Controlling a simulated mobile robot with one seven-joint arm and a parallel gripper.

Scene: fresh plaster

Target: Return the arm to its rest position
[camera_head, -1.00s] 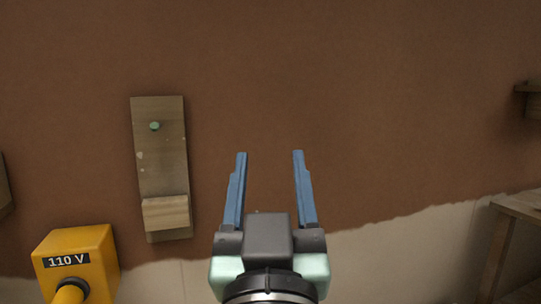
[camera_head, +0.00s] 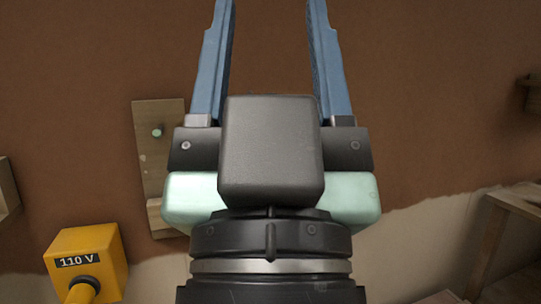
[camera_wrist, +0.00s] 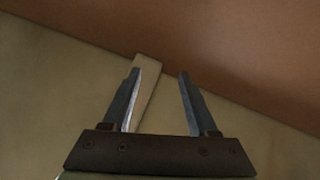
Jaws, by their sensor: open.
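My gripper (camera_head: 272,60) is large in the middle of the head view, with its two blue fingers spread apart and pointing up the picture. Nothing is between the fingers in the head view. The wrist view also shows my gripper (camera_wrist: 156,88) open. There, a pale strip (camera_wrist: 149,84) shows behind and beside the left finger; I cannot tell how far off it is. The fingertips are cut off by the top edge of the head view.
A wooden board (camera_head: 152,135) with a green knob (camera_head: 157,131) is on the brown wall (camera_head: 430,80), partly hidden by my gripper. A yellow 110 V box (camera_head: 88,255) stands lower left. Wooden structures (camera_head: 515,205) are at the right edge.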

